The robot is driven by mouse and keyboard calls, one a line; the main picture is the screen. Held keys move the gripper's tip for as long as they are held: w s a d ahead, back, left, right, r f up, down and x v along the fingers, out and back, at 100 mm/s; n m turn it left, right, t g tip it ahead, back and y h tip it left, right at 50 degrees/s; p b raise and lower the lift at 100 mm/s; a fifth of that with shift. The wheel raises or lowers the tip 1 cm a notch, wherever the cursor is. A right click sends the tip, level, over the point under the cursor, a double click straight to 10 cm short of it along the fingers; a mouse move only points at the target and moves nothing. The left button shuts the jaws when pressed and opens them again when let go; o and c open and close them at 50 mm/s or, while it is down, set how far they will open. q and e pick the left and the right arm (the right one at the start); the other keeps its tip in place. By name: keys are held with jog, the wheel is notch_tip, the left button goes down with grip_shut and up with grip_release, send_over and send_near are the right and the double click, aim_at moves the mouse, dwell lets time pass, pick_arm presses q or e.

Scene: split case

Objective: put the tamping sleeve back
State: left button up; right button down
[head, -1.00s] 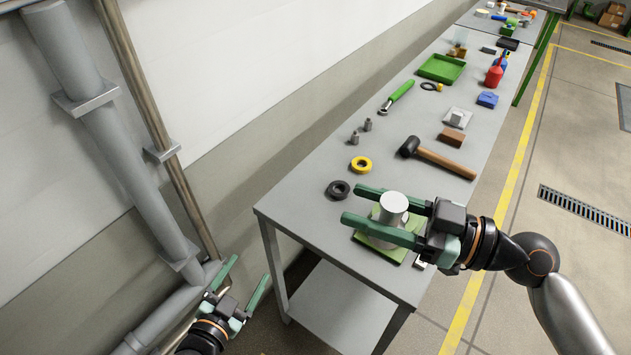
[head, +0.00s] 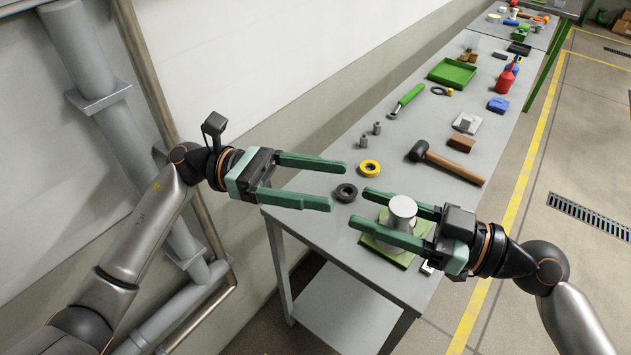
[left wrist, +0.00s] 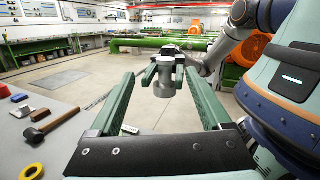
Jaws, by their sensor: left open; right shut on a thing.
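A light grey, stepped metal cylinder (head: 403,207) stands upright at the near end of the bench, over a green pad (head: 369,242). I take it to be the tamping sleeve, but cannot be sure. My right gripper (head: 360,208) is shut on it, one finger on each side. In the left wrist view the cylinder (left wrist: 165,82) shows ahead, between my left fingers. My left gripper (head: 338,187) is open and empty, left of the right gripper, its fingers pointing towards the bench.
A black ring (head: 345,192), a yellow ring (head: 369,168) and two small grey parts (head: 371,135) lie near the bench's left edge. A mallet (head: 447,162), a green-handled tool (head: 407,100) and a green tray (head: 452,73) lie further back. The wall and pipes are at left.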

aim_at(406, 206)
pick_arm(q)
jog(key=shift+m+g+y, duration=0.3)
jog(key=shift+m+y, duration=0.4)
jog(key=shift+m, duration=0.1)
jog(key=x, duration=1.1)
jog(key=shift+s+d+f, duration=0.2)
jog(key=shift+s+d, duration=0.1)
jog(key=shift+s, duration=0.05)
grip_shut()
pick_arm(e)
jog(key=shift+c, duration=1)
grip_release()
